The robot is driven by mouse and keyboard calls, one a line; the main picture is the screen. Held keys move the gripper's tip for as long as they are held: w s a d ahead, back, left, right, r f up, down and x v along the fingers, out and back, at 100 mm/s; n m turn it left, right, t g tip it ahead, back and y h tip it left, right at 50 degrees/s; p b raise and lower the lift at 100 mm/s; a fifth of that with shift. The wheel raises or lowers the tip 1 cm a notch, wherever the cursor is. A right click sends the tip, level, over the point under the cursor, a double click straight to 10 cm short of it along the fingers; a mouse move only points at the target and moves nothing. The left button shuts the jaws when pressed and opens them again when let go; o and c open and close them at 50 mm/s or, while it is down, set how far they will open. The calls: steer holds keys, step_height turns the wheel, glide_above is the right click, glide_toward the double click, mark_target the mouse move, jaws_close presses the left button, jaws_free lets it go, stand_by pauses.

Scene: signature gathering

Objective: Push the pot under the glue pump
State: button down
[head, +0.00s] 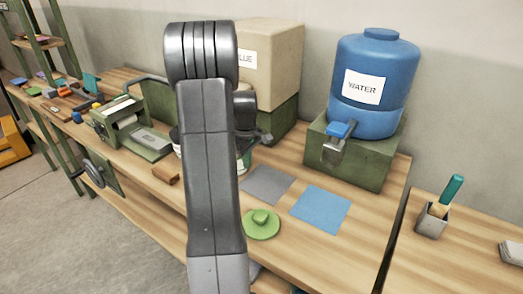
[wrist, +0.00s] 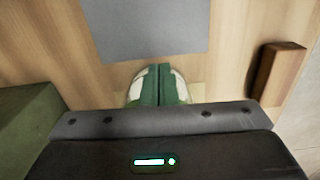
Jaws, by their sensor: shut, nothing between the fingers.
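The glue pump is a beige tank (head: 272,58) lettered "LUE", the first letter hidden, on a green base (head: 277,122) at the back of the bench. A metal part (head: 264,137) sticks out at its front. A whitish, green-marked pot (head: 243,163) shows only as a sliver beside my arm, close in front of the pump. In the wrist view pale pot edges (wrist: 180,87) show on both sides of my gripper (wrist: 158,70). Its green fingers are shut together with nothing between them, over or against the pot. I cannot tell whether they touch.
A grey mat (head: 268,184), a blue mat (head: 321,209) and a green lid (head: 261,223) lie right of the pot. A wooden block (head: 166,174) lies left of my arm. A blue water tank (head: 374,85) stands on its green base at right. My arm hides the middle.

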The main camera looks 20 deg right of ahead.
step_height(320, 180, up, 12)
steer(key=shift+b, duration=0.3)
steer(key=shift+f, duration=0.1)
